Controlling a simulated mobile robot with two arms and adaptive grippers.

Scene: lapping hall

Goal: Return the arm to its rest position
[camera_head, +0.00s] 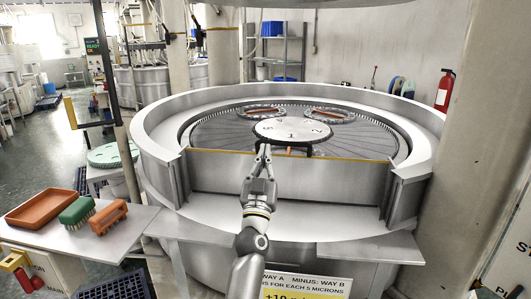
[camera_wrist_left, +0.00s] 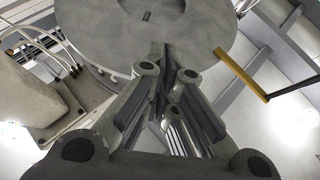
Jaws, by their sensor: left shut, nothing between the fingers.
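My left arm reaches up from the bottom middle in the head view. Its gripper (camera_head: 264,152) is shut and empty, with its fingertips pointing forward at the front of the big round lapping machine (camera_head: 290,222). The fingertips overlap the near edge of the round marked plate (camera_head: 291,130) on the machine; I cannot tell whether they touch anything. In the left wrist view the gripper's fingers (camera_wrist_left: 167,58) are together, below a large grey disc (camera_wrist_left: 150,30). My right gripper does not show.
On the left, a side table (camera_head: 122,237) carries an orange tray (camera_head: 40,207), a green brush (camera_head: 77,211) and an orange brush (camera_head: 108,217). A concrete pillar (camera_head: 455,190) stands close on the right. A yellow-edged bar (camera_head: 300,156) crosses the machine's front opening.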

